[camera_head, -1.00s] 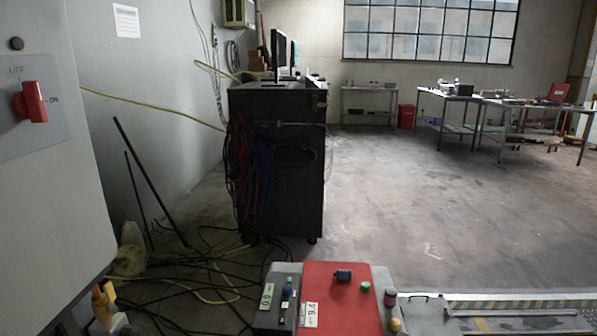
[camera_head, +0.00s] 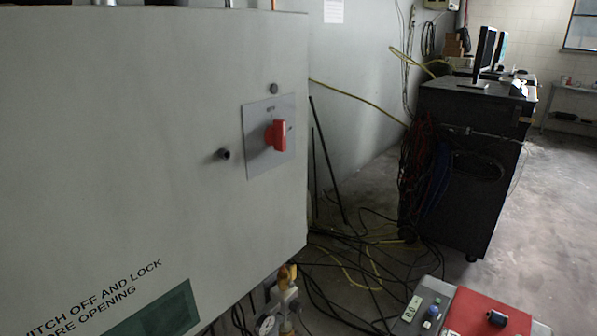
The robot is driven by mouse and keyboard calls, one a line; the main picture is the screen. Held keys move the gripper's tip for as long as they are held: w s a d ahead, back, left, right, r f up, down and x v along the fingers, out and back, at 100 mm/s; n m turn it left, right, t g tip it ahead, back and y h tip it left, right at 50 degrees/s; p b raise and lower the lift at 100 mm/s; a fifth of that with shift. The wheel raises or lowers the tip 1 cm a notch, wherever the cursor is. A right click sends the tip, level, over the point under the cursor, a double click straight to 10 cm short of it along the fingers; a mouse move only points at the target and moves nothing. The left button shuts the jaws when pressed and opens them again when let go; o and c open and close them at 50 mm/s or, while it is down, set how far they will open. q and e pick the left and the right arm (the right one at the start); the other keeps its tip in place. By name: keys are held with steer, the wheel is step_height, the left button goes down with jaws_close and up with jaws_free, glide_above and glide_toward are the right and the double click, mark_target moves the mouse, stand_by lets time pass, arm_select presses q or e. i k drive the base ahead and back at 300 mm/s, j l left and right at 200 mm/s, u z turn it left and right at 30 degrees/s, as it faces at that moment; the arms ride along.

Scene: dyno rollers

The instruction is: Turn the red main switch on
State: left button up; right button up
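The red main switch (camera_head: 278,136) is a red rotary handle on a light grey square plate (camera_head: 256,158). The handle stands roughly upright. Small markings show above and to the right of it, too small to read clearly now. Neither of my grippers is in view, and nothing touches the switch.
A black knob (camera_head: 223,154) sticks out left of the plate. A black equipment cart (camera_head: 465,160) with monitors stands to the right. Cables (camera_head: 365,255) lie on the floor between. A red-topped control panel (camera_head: 480,312) is at the lower right.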

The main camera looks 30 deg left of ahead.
mark_target(275, 134)
steer(key=k+j+u, duration=0.1)
steer(key=u, duration=0.3)
steer(key=j+u, duration=0.15)
steer(key=u, duration=0.3)
steer(key=k+j+u, duration=0.1)
steer(key=u, duration=0.3)
steer(key=i+j, duration=0.05)
